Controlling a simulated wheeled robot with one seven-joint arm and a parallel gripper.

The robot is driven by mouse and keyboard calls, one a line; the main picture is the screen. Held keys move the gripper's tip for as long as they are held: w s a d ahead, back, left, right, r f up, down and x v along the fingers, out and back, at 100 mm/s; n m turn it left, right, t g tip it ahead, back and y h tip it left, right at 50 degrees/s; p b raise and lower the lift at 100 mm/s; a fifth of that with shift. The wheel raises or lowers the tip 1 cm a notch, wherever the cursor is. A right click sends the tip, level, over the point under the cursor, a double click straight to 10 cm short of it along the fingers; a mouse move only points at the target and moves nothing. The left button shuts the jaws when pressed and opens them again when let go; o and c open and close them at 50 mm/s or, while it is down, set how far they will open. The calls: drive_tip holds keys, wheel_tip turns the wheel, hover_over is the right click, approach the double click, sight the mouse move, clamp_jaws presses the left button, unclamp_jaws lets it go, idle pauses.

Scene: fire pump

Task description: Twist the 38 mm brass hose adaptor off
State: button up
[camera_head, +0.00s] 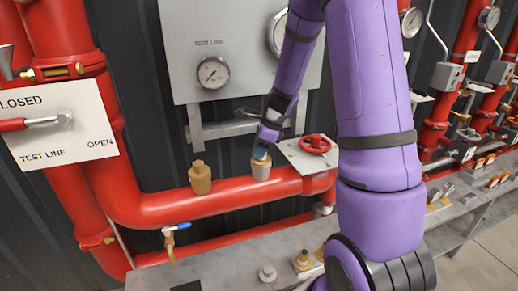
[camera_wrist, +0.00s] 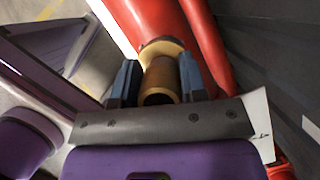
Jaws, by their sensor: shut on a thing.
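The brass hose adaptor (camera_head: 260,161) is on a grey metal stub (camera_head: 261,172) on top of the red horizontal pipe. My gripper (camera_head: 263,149) comes down on it from above, and the fingers hide most of its upper part. In the wrist view the adaptor (camera_wrist: 160,80) is a brass cylinder with an open end and a wider collar, between the two blue-grey fingers of my gripper (camera_wrist: 158,72). The gripper is shut on it. The adaptor looks roughly upright. Whether its thread is loose cannot be seen.
Another brass fitting (camera_head: 200,178) stands on the red pipe (camera_head: 160,208) to the left. A red handwheel (camera_head: 315,144) on a plate is close on the right. A gauge panel (camera_head: 240,50) is behind. A metal ledge (camera_head: 225,262) with small fittings runs below.

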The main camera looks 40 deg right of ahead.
drive_tip(key=shift+n, duration=0.8)
drive_tip(key=shift+g, duration=0.3)
drive_tip(key=n+g, duration=0.1)
drive_tip(key=n, duration=0.2)
drive_tip(key=shift+y, duration=0.4)
drive_tip(key=n+g, duration=0.1)
drive_tip(key=n, duration=0.2)
drive_tip(key=shift+s, duration=0.2)
drive_tip(key=shift+n+g, duration=0.5)
drive_tip(key=shift+n, duration=0.6)
drive_tip(key=shift+r, duration=2.95)
